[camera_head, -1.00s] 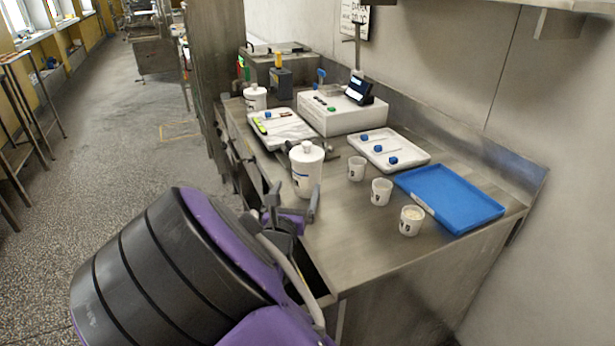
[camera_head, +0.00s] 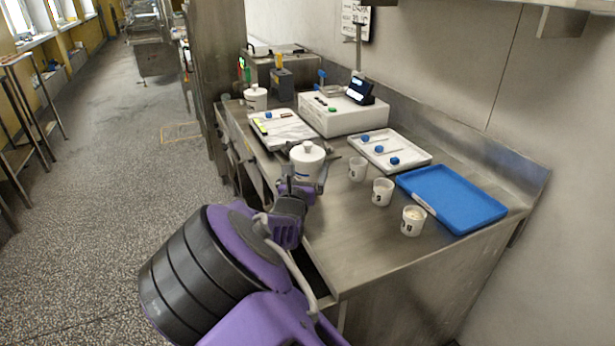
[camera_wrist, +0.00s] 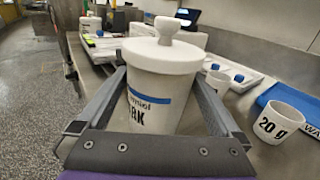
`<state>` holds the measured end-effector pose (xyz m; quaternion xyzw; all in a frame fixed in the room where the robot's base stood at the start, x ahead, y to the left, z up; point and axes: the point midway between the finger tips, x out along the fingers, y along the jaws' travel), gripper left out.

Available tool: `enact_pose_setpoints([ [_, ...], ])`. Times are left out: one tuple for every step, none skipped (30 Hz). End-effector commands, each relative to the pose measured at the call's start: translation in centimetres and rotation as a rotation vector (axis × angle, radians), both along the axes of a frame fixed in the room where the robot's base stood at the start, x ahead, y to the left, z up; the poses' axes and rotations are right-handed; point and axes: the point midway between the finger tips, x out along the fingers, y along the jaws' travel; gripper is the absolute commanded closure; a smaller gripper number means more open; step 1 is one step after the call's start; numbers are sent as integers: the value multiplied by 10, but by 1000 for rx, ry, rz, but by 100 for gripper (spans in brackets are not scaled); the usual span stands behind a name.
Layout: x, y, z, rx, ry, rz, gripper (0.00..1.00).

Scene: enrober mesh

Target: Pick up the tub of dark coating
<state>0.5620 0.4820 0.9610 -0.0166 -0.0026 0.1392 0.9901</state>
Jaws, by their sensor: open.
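A white lidded tub (camera_head: 307,153) with a round knob stands upright near the bench's front edge. In the wrist view the tub (camera_wrist: 155,86) fills the middle and shows a blue band and a partly hidden dark label that seems to end in "RK". My gripper (camera_wrist: 160,92) is open, with one finger on each side of the tub body, below the lid. Contact between the fingers and the tub cannot be made out. In the head view my gripper (camera_head: 306,180) partly hides the tub's lower body.
A second white tub (camera_head: 255,98) stands at the back left. Three white cups (camera_head: 382,191) stand to the right, one marked "20 g" in the wrist view (camera_wrist: 278,124).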

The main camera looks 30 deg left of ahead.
Motion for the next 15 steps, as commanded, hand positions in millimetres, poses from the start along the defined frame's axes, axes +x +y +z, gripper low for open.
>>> enact_pose_setpoints([
  [0,0,0,0,0,0,0],
  [0,0,0,0,0,0,4],
  [0,0,0,0,0,0,11],
  [0,0,0,0,0,0,16],
  [0,0,0,0,0,0,22],
  [0,0,0,0,0,0,29],
  [0,0,0,0,0,0,34],
  [0,0,0,0,0,0,40],
  [0,0,0,0,0,0,47],
  [0,0,0,0,0,0,52],
  [-1,0,0,0,0,0,58],
  [-1,0,0,0,0,0,65],
  [-1,0,0,1,0,0,70],
  [-1,0,0,0,0,0,76],
  [-1,0,0,1,0,0,83],
])
